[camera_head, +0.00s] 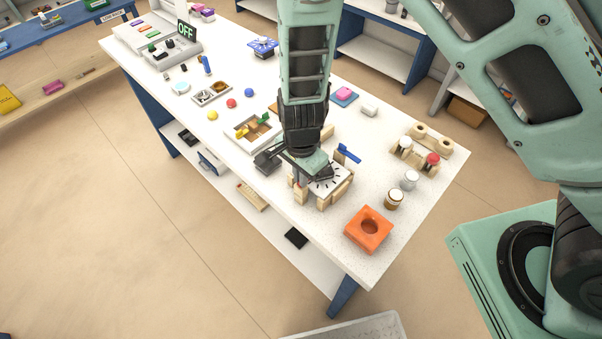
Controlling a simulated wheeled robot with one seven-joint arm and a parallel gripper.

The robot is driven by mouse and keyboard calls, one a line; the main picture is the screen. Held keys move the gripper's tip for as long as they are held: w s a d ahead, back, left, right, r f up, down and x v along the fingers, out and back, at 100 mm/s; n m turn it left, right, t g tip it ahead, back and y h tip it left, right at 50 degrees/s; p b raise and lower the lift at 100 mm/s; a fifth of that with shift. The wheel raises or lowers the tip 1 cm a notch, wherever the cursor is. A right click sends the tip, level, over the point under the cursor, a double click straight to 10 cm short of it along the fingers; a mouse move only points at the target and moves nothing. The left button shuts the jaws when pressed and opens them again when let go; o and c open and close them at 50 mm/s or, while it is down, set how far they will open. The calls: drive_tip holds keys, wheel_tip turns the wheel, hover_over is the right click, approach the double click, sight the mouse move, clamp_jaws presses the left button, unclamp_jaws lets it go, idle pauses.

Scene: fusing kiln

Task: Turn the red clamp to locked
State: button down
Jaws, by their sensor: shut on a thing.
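My gripper (297,176) points down at the wooden fixture (322,201) near the front right of the white table. It is shut on the red clamp (298,185), of which only a small red bit shows below the fingers at the fixture's left side. The fingers and wrist hide the rest, so I cannot tell the clamp's angle. A pale plate with dark marks (327,181) sits on the fixture. A blue lever (348,154) stands at its back right.
An orange block with a round hole (368,229) stands to the right, near the table's corner. Jars (394,198) and a wooden rack (421,146) are behind it. A wooden tray (253,131) lies left of my arm. The front right table edge (330,258) is bare.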

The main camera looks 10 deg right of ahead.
drive_tip(key=c, duration=1.6)
unclamp_jaws()
drive_tip(key=shift+r, duration=0.1)
wheel_tip(320, 180, up, 17)
drive_tip(key=shift+r+b, duration=0.15)
drive_tip(key=shift+b, duration=0.8)
